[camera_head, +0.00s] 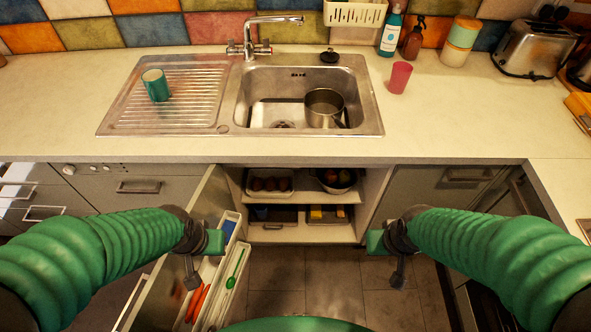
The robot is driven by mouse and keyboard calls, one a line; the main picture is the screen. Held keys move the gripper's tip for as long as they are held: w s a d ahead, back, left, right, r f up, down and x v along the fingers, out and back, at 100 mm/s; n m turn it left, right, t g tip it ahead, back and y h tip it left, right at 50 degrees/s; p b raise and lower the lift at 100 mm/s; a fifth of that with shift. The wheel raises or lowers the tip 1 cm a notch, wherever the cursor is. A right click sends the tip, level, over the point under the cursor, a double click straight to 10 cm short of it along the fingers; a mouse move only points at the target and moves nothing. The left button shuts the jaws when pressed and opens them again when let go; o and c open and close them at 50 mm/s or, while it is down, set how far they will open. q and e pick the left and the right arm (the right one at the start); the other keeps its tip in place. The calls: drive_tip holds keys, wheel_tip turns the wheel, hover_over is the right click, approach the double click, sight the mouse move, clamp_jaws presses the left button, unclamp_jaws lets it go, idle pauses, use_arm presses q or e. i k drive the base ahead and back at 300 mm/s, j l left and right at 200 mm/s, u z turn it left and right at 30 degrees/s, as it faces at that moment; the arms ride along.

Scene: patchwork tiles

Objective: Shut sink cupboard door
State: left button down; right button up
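The sink cupboard door (212,194) stands open on the left of the cupboard, swung out towards me. Its inner side carries white racks (222,290) with orange, green and blue items. The open cupboard (301,232) under the sink shows shelves inside. My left gripper (203,260) is in front of the door's inner side and hides part of it; contact cannot be judged. My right gripper (386,258) is at the right of the opening, in front of the right-hand cabinet front, holding nothing visible. Whether the fingers of either gripper are open or shut is unclear.
Above is the worktop (450,130) with a sink (372,117) holding a pot (324,107), a green mug (156,85) and a pink cup (400,77). The shelves hold a tray (270,182) and a bowl (337,180). The tiled floor (330,295) below the opening is clear.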

sight(161, 305)
drive_tip(key=i+u, duration=0.1)
drive_tip(key=u, duration=0.35)
drive_tip(key=i+u, duration=0.15)
drive_tip(key=u, duration=0.3)
drive_tip(key=i+u, duration=0.15)
drive_tip(key=u, duration=0.3)
